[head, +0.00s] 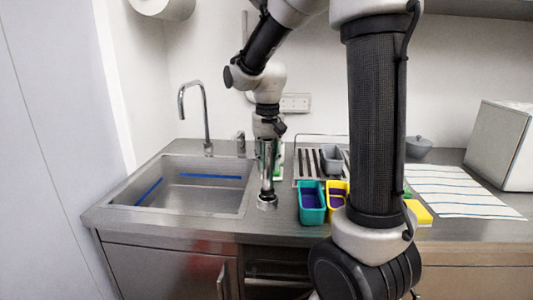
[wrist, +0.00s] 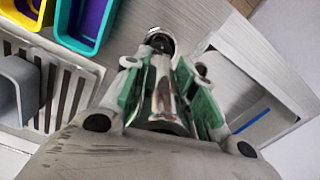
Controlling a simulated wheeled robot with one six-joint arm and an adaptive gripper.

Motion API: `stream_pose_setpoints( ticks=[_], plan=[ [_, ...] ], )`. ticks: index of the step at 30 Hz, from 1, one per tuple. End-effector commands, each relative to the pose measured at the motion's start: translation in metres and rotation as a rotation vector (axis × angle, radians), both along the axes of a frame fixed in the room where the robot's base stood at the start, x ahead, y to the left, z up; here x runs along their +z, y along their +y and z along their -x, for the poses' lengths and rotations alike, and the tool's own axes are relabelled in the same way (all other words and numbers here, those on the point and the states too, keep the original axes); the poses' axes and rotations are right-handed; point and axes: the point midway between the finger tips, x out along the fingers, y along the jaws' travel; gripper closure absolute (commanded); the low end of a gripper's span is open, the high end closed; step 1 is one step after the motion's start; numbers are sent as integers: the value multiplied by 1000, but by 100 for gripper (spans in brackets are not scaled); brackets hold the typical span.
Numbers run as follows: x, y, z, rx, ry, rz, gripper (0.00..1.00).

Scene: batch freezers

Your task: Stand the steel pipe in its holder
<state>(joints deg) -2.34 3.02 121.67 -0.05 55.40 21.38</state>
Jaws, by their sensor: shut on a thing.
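The shiny steel pipe (head: 267,180) stands upright below my gripper (head: 269,148) in the head view, between the sink and the teal container. In the wrist view, my gripper (wrist: 165,66) is shut on the pipe (wrist: 163,88), with green finger pads on either side. A wider metal foot (head: 266,203) shows at the pipe's lower end near the counter. A round dark-centred ring (wrist: 160,41) shows there in the wrist view. I cannot tell whether this foot is the holder or part of the pipe, nor whether the pipe is seated.
The sink (head: 190,205) with its tap (head: 205,115) lies left. A teal container (head: 312,203) and a yellow one (head: 338,192) stand close right. Behind them are a slotted rack (head: 307,163) and a grey cup (head: 332,158). A striped cloth (head: 460,190) lies farther right.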

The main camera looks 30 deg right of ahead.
Motion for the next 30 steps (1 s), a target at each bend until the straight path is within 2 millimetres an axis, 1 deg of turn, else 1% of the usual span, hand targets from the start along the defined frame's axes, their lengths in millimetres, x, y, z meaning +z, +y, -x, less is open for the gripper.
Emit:
stream_pose_setpoints(
  ticks=[3,10,30],
  plan=[
    [-13,0,0,0,2,0,93],
    [-27,0,0,0,1,0,93],
    [-28,0,0,0,0,0,93]
  ],
)
